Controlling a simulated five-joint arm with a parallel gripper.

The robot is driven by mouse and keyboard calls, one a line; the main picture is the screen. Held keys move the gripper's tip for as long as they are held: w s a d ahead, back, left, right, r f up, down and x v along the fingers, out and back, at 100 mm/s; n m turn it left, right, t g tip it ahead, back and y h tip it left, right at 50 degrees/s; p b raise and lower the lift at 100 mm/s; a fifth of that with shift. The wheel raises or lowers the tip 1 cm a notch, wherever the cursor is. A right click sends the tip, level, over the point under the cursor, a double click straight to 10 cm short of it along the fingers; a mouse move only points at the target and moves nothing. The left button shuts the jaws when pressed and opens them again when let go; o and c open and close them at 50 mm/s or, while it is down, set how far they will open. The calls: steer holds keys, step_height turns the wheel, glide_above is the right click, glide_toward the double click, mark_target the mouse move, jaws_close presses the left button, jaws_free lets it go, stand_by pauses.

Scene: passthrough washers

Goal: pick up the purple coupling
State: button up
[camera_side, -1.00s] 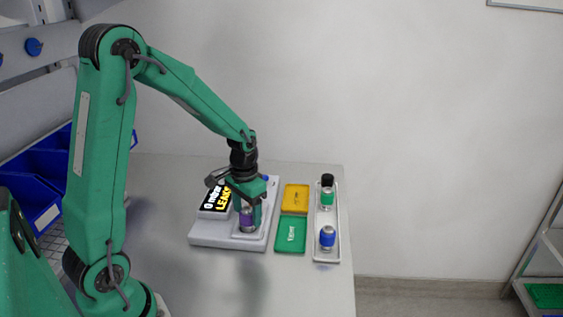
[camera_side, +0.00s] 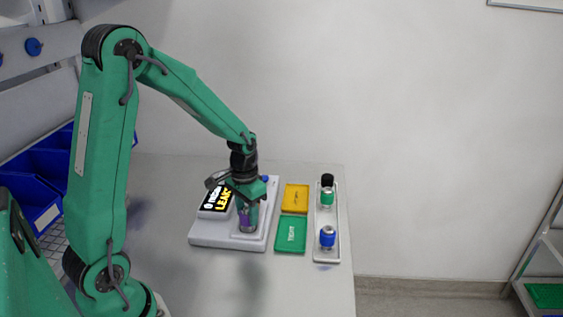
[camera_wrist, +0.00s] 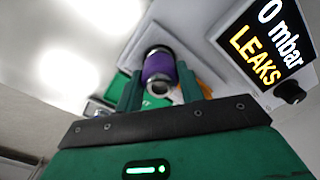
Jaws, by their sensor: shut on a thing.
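The purple coupling (camera_wrist: 158,67) sits between the two green fingers of my gripper (camera_wrist: 158,88) in the wrist view. It has a purple band and metal ends. In the side view the purple coupling (camera_side: 245,218) stands upright at the light grey test station, and my gripper (camera_side: 248,212) is shut on it from above. The fingers hide part of it, and I cannot tell whether its lower end touches the station.
The grey station (camera_side: 212,236) has a display (camera_side: 217,202) reading "LEAKS"; the wrist view shows "0 mbar". To its right lie a yellow tray (camera_side: 295,198), a green tray (camera_side: 290,236) and a white tray (camera_side: 327,258) holding a green coupling (camera_side: 327,199) and a blue coupling (camera_side: 327,237).

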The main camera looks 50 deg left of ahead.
steer(key=shift+r, duration=0.2)
steer(key=shift+r, duration=0.5)
steer(key=r, duration=0.3)
steer(key=shift+d+r, duration=0.1)
steer(key=shift+d, duration=0.25)
steer(key=s+d+r, duration=0.3)
steer(key=d+r, duration=0.3)
steer(key=d, duration=0.4)
steer(key=shift+d+r, duration=0.2)
steer(key=shift+d, duration=0.1)
steer(key=shift+w, duration=0.1)
steer(key=w+a+f+n, duration=0.1)
steer(key=w+a+n, duration=0.2)
steer(key=w, duration=0.8)
steer(key=w+a+f+n, duration=0.2)
steer(key=w+a+n, duration=0.1)
steer(key=w, duration=0.7)
steer(key=w+a+f, duration=0.3)
steer(key=a+f, duration=0.3)
steer(key=a, duration=0.4)
steer(key=shift+w+a+f, duration=0.3)
steer(key=shift+a, duration=0.1)
